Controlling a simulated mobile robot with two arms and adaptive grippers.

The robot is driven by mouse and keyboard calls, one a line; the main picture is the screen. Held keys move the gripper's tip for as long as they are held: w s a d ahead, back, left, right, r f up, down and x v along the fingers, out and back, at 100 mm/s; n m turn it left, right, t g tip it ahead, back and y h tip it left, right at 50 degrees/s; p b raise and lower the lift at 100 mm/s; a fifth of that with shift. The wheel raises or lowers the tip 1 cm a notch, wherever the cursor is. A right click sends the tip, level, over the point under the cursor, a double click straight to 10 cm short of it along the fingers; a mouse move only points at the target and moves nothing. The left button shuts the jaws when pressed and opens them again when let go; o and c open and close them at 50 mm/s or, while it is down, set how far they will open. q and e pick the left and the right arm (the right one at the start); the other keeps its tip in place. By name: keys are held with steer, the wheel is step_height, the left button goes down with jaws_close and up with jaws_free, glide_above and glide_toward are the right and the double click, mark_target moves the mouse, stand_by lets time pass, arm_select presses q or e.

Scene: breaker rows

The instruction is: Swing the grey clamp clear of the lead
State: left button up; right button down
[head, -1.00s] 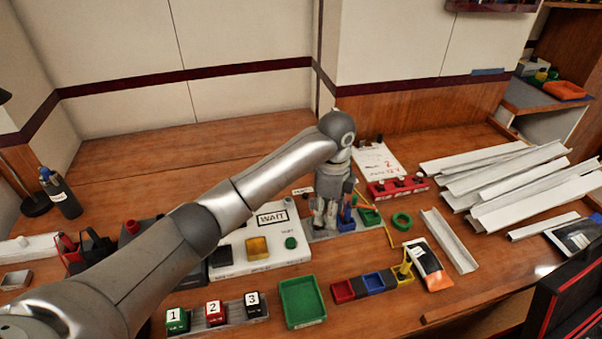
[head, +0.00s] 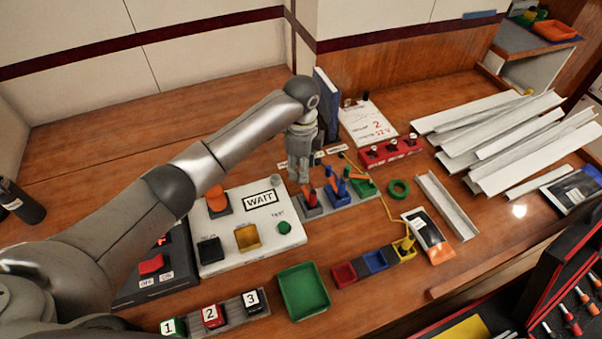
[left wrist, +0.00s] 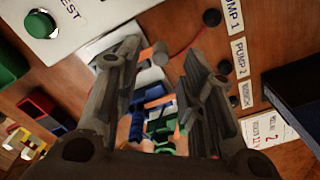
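The grey clamp (head: 309,209) stands at the left end of a row on a grey rail, with a blue clamp (head: 340,195) and a green clamp (head: 366,187) to its right. A red piece shows on the grey clamp. My left gripper (head: 299,177) is just above and behind it, pointing down, and hides part of its back. The lever's exact angle is unclear. My right gripper is out of view.
The white WAIT panel (head: 216,259) lies left of the clamps. A red block (head: 391,151) and a green ring (head: 399,189) are to the right. A blue upright binder (head: 326,104) stands behind.

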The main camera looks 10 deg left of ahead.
mark_target(305, 188)
arm_select(q)
steer(key=shift+f, duration=2.2)
steer(key=shift+c, duration=0.3)
jaws_close()
